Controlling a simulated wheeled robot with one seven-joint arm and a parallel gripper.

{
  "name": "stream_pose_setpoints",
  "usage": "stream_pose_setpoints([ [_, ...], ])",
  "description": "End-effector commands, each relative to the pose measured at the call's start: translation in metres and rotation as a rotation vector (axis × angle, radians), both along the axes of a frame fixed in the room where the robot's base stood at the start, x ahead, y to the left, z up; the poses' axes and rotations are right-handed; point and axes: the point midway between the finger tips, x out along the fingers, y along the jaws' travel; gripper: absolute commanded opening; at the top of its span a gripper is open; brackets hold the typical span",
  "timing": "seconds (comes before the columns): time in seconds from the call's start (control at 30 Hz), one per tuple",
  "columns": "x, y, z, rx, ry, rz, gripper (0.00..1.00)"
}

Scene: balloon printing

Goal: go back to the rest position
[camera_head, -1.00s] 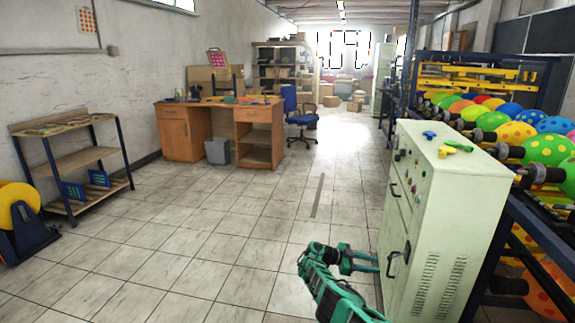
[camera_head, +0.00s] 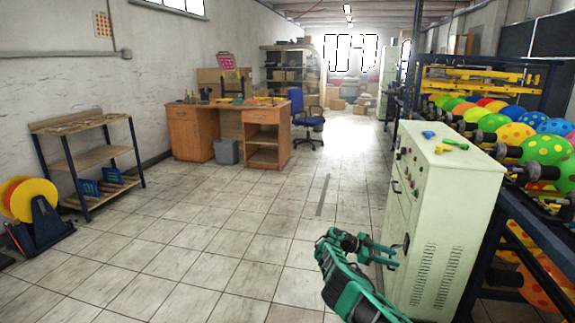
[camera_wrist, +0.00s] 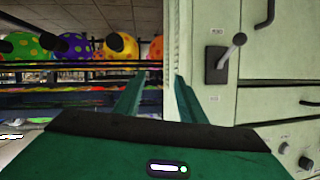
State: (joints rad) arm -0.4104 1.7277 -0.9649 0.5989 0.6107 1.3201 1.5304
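My gripper (camera_head: 394,257) is in front of the left side of the pale green control cabinet (camera_head: 445,240), at about the height of its lower handle. Its two green fingers point toward the cabinet in the head view. In the wrist view, the fingers (camera_wrist: 157,95) stand apart with nothing between them. Behind them are the cabinet front (camera_wrist: 270,105), with a dark lever handle (camera_wrist: 222,58), and a rack. I cannot tell exactly how far the fingertips are from the cabinet.
The balloon rack (camera_head: 545,215) with several dotted balloons stands right of the cabinet. A wooden desk (camera_head: 190,132), a grey bin (camera_head: 226,151), a blue chair (camera_head: 306,117), a small shelf (camera_head: 92,163) and a yellow reel (camera_head: 35,203) stand at the left. The tiled floor between is clear.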

Motion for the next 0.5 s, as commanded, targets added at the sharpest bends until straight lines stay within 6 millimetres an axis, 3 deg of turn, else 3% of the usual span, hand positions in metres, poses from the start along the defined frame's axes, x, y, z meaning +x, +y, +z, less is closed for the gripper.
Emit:
stream_pose_setpoints([
  [0.27,-0.012,-0.057,0.068,0.078,0.047,-0.094,0.37],
  [0.5,-0.051,-0.123,0.145,0.224,0.124,-0.185,0.37],
])
